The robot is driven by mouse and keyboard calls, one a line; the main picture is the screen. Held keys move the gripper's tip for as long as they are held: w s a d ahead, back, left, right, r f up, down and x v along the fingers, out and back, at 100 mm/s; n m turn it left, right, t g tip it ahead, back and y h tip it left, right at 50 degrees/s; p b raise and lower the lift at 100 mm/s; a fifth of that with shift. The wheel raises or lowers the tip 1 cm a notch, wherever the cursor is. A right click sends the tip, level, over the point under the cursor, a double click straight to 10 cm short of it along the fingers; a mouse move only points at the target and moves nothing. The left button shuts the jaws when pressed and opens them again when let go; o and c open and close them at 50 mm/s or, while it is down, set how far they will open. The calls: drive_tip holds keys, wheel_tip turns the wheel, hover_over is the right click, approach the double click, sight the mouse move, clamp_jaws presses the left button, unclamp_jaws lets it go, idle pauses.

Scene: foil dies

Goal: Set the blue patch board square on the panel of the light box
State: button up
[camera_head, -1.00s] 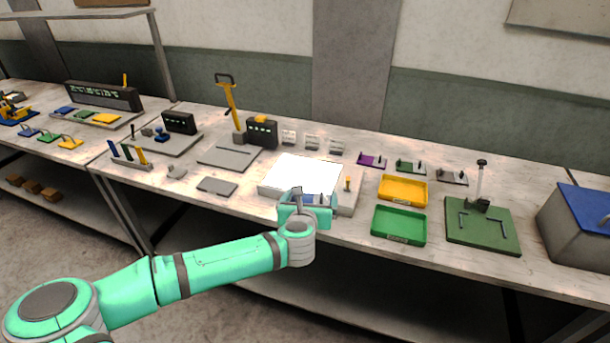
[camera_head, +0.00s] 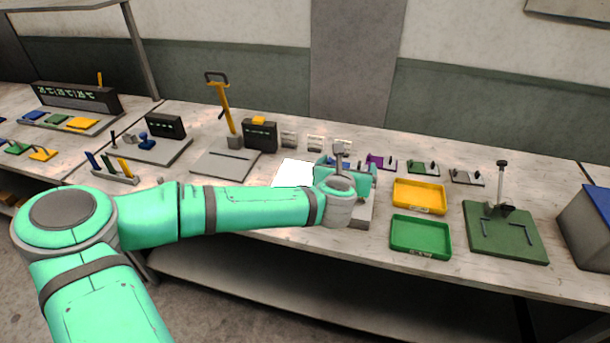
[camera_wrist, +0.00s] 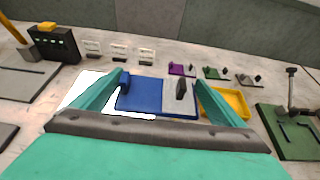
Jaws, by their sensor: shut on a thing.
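The blue patch board (camera_wrist: 141,96) lies between the fingers of my gripper (camera_wrist: 160,80) in the wrist view, with a small dark blue block at its left edge. A grey area and a dark upright piece show at its right; I cannot tell whether these belong to it. My gripper (camera_head: 346,166) is shut on the board, over the right part of the light box. The white panel (camera_head: 292,173) shows to the left of my gripper, and also left of and below the board in the wrist view (camera_wrist: 83,88). The gap between board and panel cannot be judged.
A yellow tray (camera_head: 419,196) and a green tray (camera_head: 420,237) lie right of the light box. A green plate with a post (camera_head: 505,232) stands farther right. Small purple, green and grey fixtures (camera_head: 423,168) sit behind the trays. A grey plate (camera_head: 222,165) lies at left.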

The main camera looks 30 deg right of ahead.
drive_tip(key=w+f, duration=0.3)
drive_tip(key=w, duration=0.1)
drive_tip(key=w+a+f, duration=0.1)
drive_tip(key=w+f, duration=0.2)
drive_tip(key=w, duration=0.1)
drive_tip(key=w+a+f, duration=0.1)
drive_tip(key=w+f, duration=0.2)
drive_tip(key=w, duration=0.1)
drive_tip(key=shift+w, duration=0.3)
drive_tip(key=shift+w+f, duration=0.2)
drive_tip(key=shift+f, duration=0.05)
drive_tip(key=shift+w+a+f, duration=0.1)
drive_tip(key=shift+w+f, duration=0.1)
drive_tip(key=shift+f, duration=1.5)
drive_tip(key=shift+f, duration=0.15)
drive_tip(key=o, duration=1)
drive_tip(key=shift+o, duration=0.2)
drive_tip(key=shift+r, duration=0.2)
drive_tip(key=v, duration=1.2)
